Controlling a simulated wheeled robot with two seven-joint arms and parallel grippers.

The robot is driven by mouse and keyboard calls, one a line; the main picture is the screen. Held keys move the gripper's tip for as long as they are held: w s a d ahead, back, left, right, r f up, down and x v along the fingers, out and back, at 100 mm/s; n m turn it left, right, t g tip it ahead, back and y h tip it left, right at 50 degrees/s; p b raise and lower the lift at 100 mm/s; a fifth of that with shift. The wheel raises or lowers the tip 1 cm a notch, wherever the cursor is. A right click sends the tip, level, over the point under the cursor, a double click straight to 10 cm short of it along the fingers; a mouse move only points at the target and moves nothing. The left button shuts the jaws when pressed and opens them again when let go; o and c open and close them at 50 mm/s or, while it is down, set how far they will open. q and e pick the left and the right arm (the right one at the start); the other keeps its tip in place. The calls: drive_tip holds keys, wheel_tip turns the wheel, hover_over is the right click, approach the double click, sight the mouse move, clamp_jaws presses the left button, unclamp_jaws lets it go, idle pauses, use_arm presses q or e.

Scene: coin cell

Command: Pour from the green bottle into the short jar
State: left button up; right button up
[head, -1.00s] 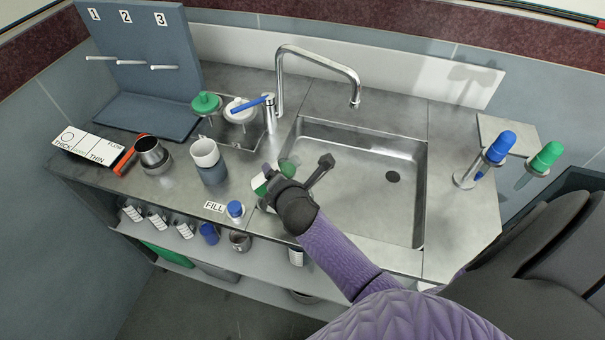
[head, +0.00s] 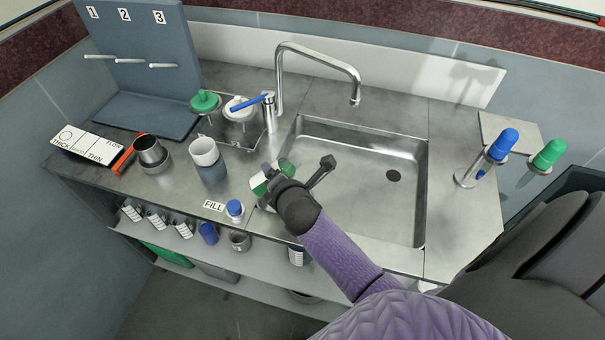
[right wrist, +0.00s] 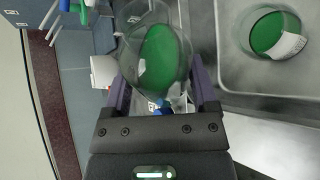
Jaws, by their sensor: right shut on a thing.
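My right gripper (head: 272,182) is at the left edge of the sink in the head view. In the right wrist view its two fingers (right wrist: 162,95) are shut around a clear vessel with green contents (right wrist: 160,55). A second round clear vessel with green inside and a white label (right wrist: 275,32) is to the right, by the sink. In the head view, green and white (head: 259,184) shows beside the gripper, and a green patch (head: 287,166) shows behind it; the hand hides the rest. I cannot tell which vessel is the short jar. My left gripper is not in view.
A white-and-grey cup (head: 206,153) and a steel cup (head: 149,151) stand left of the sink. A blue-capped bottle (head: 235,209) is by the FILL label (head: 213,206). The tap (head: 325,60) arches over the sink (head: 385,140), whose right part is clear.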

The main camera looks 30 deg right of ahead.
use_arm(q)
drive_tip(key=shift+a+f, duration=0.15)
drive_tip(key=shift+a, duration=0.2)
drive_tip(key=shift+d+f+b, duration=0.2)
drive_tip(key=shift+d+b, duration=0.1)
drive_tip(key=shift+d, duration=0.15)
use_arm(e)
drive_tip(key=shift+f, duration=0.15)
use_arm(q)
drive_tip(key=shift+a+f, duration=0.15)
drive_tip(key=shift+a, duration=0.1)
use_arm(e)
drive_tip(key=shift+m+y, duration=0.3)
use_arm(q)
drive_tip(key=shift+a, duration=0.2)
use_arm(e)
drive_tip(key=shift+a, duration=0.1)
use_arm(q)
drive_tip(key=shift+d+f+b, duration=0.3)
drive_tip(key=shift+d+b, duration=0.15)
drive_tip(key=shift+b, duration=0.05)
use_arm(e)
drive_tip(key=shift+f+t, duration=0.15)
drive_tip(key=shift+t, duration=0.15)
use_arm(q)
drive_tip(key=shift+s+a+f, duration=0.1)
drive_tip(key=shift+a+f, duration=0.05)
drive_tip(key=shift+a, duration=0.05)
